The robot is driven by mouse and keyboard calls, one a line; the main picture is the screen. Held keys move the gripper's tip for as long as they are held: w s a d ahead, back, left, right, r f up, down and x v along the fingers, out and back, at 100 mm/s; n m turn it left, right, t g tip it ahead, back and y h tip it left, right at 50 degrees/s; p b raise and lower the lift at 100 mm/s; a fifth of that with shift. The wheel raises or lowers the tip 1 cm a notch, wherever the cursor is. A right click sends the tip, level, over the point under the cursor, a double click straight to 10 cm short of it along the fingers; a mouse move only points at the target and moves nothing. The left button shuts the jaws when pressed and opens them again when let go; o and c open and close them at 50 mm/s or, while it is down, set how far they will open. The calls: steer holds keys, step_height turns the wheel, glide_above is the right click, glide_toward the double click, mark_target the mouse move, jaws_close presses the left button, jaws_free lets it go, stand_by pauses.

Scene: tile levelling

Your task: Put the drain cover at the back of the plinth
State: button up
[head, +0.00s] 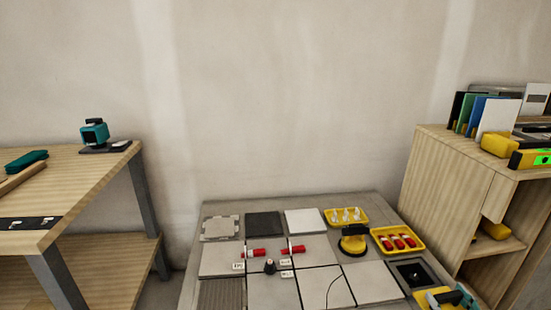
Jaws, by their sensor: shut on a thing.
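The plinth (190,278) is the low grey block in the lower middle of the head view, with square tiles laid over its top. I cannot pick out the drain cover with certainty. A dark square with a pale frame (411,274) lies at the plinth's right side; I cannot tell whether it is a cover or an open drain. At the back of the plinth lie a notched grey slab (220,227), a dark square tile (264,225) and a white tile (305,221).
Yellow trays with white pieces (346,215) and red pieces (398,240) and a yellow-black suction cup (354,238) crowd the plinth's back right. A workbench (85,190) is left; a wooden shelf unit (440,180) is right.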

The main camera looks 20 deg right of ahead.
steer(key=w+a+r+n+y, duration=0.4)
steer(key=w+a+r+y, duration=0.15)
steer(key=w+a, duration=0.35)
steer(key=w+a+r+n+g+y, duration=0.2)
steer(key=a+r+n+y, duration=0.15)
steer(key=a, duration=0.65)
steer(key=w+a+r+n+g+y, duration=0.25)
steer(key=a+r+y, duration=0.2)
steer(key=a, duration=0.65)
steer(key=w+a+r+n+g+y, duration=0.25)
steer(key=a+y, duration=0.25)
steer(key=a, duration=0.5)
step_height(320, 180, up, 22)
steer(key=m+t+h+p, duration=0.4)
steer(key=t+h+p, duration=0.1)
steer(key=p, duration=2.3)
steer(key=shift+s+d+h+p, duration=0.3)
steer(key=shift+h+p, duration=0.1)
steer(key=shift+h, duration=0.15)
steer(key=shift+a+f, duration=0.15)
